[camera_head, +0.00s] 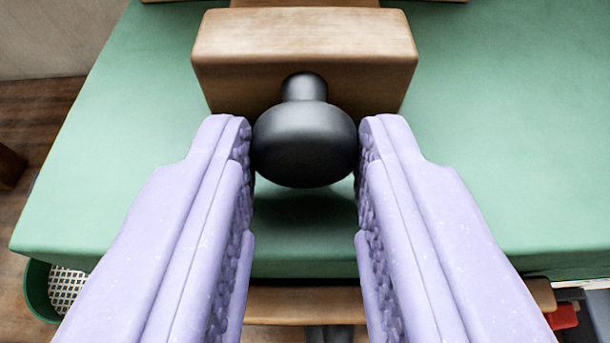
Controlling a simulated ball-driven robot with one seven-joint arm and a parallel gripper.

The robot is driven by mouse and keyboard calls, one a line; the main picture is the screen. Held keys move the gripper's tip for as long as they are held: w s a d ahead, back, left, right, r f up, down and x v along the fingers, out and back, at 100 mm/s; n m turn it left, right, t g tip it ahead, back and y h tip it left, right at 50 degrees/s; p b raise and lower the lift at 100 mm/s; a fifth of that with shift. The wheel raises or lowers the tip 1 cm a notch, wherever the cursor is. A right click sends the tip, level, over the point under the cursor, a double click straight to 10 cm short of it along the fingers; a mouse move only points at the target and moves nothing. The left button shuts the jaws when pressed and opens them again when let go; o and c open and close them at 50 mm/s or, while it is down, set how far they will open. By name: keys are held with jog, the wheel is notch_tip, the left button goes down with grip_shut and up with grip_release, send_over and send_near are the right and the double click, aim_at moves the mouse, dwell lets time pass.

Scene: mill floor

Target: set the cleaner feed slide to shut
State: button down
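A wooden slide block (305,45) with a round black knob (304,145) on its front face sits on top of a green machine body. My gripper (305,148) has its two lavender fingers on either side of the knob. The left fingertip is at the knob's left edge and the right fingertip at its right edge. Both look in contact with it or very nearly so. The knob's neck runs back into the block. The slide's opening and any markings are not visible.
The green machine top (510,130) spreads to both sides of the block and is clear. A wooden rail (305,305) runs below its front edge. A green-rimmed container with a mesh (65,290) is at lower left. Red and dark objects (563,317) are at lower right.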

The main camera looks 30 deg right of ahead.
aim_at(305, 62)
jog(key=w+d, duration=0.1)
jog(key=w, duration=0.2)
jog(key=w+d, duration=0.1)
jog(key=shift+w+d+b, duration=0.3)
jog(key=shift+d+b, duration=0.05)
jog(key=shift+b, duration=0.05)
jog(key=shift+r, duration=0.15)
jog(key=c, duration=1.1)
grip_release()
jog(key=shift+o, duration=1.4)
jog(key=shift+w, duration=0.1)
jog(key=v, duration=0.8)
jog(key=shift+p, duration=0.35)
